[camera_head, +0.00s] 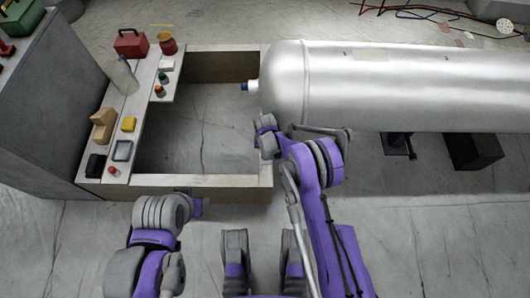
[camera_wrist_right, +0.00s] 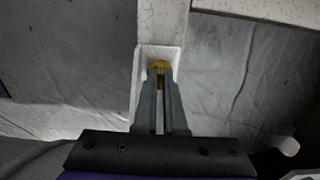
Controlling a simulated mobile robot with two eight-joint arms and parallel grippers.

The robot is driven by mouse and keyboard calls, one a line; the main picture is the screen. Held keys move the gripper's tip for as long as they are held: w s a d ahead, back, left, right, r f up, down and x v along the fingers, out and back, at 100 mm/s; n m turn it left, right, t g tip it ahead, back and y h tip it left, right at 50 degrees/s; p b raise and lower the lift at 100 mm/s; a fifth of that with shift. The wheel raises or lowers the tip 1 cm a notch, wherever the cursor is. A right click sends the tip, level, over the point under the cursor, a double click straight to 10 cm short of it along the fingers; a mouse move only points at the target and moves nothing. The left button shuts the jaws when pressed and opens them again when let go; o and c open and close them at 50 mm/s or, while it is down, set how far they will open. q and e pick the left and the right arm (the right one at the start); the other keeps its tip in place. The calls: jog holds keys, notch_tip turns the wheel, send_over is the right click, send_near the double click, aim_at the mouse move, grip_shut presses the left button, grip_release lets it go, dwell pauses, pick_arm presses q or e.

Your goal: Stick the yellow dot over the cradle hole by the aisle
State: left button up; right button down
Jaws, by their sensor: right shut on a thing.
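My right gripper (camera_wrist_right: 160,82) is shut on the yellow dot (camera_wrist_right: 159,65), which shows as a small yellow piece between the fingertips. Behind it in the wrist view is a pale, rimmed piece (camera_wrist_right: 143,58) in line with a light beam. I cannot tell whether the dot touches it. In the head view my right arm reaches up to the near left end of the silver tank (camera_head: 400,85); its fingertips are hidden there. My left gripper (camera_head: 197,206) is low at the left, near the frame's front edge, and its jaws are unclear. I cannot make out the cradle hole.
A pale rectangular frame (camera_head: 225,181) lies left of the tank. Its left board carries a red toolbox (camera_head: 131,43), a bottle (camera_head: 121,76), wooden blocks (camera_head: 103,124), a yellow block (camera_head: 128,124) and small items. A grey cabinet (camera_head: 45,90) stands farther left. Cables (camera_head: 420,12) lie at the back right.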

jog(key=shift+f, duration=0.15)
jog(key=c, duration=0.9)
grip_release()
jog(key=shift+d, duration=0.1)
notch_tip(320, 180, up, 11)
jog(key=p, duration=0.2)
jog(key=shift+p, duration=0.3)
